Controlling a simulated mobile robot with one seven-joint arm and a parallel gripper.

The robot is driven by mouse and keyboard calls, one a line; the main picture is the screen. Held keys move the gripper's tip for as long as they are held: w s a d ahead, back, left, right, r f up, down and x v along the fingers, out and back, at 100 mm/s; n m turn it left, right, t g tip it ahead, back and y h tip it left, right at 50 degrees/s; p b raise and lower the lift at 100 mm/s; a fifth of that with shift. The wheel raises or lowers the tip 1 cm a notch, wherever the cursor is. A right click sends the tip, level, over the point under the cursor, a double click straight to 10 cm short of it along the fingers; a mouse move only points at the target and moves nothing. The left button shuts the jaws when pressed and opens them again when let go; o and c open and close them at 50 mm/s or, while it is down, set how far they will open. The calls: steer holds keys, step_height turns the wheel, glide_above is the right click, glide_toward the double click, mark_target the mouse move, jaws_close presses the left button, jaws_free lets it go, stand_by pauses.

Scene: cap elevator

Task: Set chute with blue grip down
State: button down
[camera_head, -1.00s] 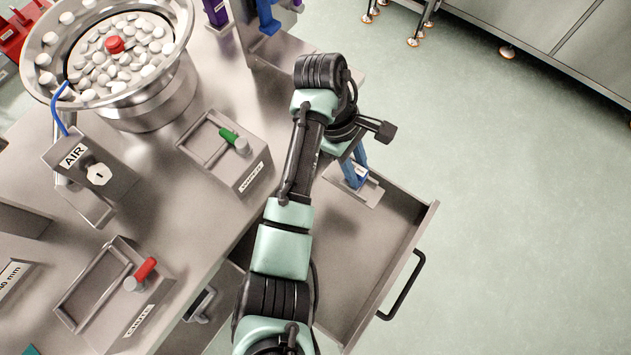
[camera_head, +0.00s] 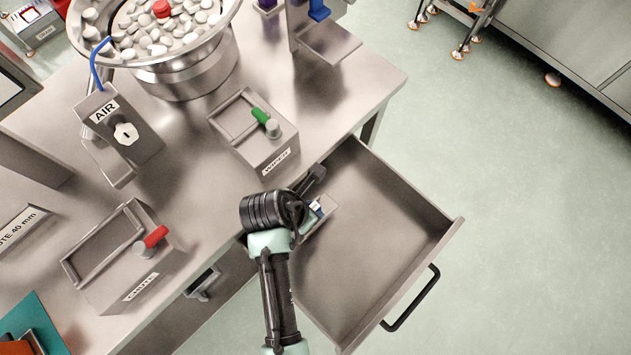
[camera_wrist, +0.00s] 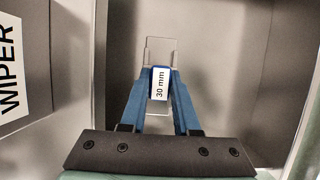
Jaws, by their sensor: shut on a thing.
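The chute is a flat metal plate (camera_wrist: 161,52) with a blue grip that bears a "30 mm" label (camera_wrist: 160,84). In the wrist view my gripper (camera_wrist: 161,76) is shut on the blue grip, with one blue finger on each side. The plate shows beyond and below the fingers, over the drawer floor. In the head view my wrist hides most of the grip, and part of the chute (camera_head: 322,218) shows at the drawer's left side. I cannot tell whether the plate touches the drawer floor.
The open drawer (camera_head: 385,235) is otherwise empty, with free floor to the right of the chute. Its front has a black handle (camera_head: 412,298). The wiper box (camera_head: 262,160) with a green lever and the chute box (camera_head: 125,285) with a red lever stand on the bench.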

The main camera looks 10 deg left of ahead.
steer(key=shift+f, duration=2.4)
steer(key=shift+f, duration=0.1)
steer(key=c, duration=0.6)
jaws_free()
steer(key=shift+f, duration=0.1)
steer(key=shift+c, duration=0.2)
